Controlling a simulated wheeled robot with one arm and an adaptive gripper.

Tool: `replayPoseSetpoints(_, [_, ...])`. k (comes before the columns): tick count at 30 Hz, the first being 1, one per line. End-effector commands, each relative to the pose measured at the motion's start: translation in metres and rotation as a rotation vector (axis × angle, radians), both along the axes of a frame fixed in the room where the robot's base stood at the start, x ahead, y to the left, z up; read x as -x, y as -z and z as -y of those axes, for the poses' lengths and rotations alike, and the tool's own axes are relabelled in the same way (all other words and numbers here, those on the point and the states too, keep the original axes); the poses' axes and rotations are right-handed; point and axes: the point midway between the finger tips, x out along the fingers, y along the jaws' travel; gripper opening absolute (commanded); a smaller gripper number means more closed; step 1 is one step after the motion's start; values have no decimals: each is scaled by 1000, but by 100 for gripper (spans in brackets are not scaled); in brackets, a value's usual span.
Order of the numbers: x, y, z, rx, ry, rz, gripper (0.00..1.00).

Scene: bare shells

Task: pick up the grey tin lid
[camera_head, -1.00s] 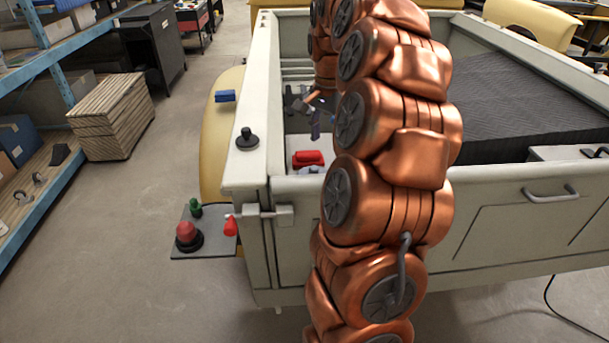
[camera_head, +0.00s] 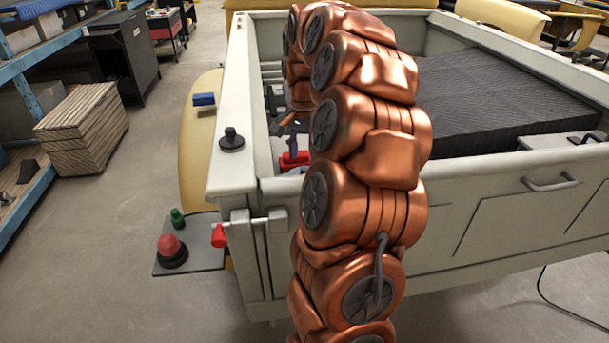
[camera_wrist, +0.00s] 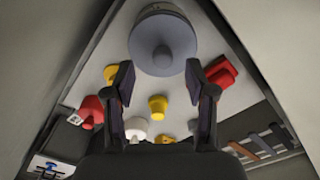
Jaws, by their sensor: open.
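The grey tin lid (camera_wrist: 163,42) shows in the wrist view as a round grey disc with a small knob, at the top middle on a pale surface. My gripper (camera_wrist: 160,70) has its two dark fingers spread apart, with nothing held between them. The fingertips appear near the lid's lower edge, one toward each side; I cannot tell the height gap. In the head view my gripper (camera_head: 288,122) is small and partly hidden inside the truck bed, and my copper arm blocks the lid.
Around the lid lie a red piece (camera_wrist: 222,73), a yellow cup (camera_wrist: 158,107), a white piece (camera_wrist: 138,127) and another red piece (camera_wrist: 91,112). Pale bed walls (camera_head: 232,165) enclose the area. A dark ridged cover (camera_head: 500,100) fills the bed's right side.

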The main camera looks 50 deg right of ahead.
Motion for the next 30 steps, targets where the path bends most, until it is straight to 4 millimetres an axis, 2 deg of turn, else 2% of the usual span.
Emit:
replayPoseSetpoints(5, [-2, 11, 3, -3, -1, -3, 56])
replayPoseSetpoints(15, [-4, 49, 6, -2, 0, -2, 56])
replayPoseSetpoints(22, [-4, 51, 6, 0, 0, 0, 56])
replayPoseSetpoints(30, [-4, 51, 6, 0, 0, 0, 28])
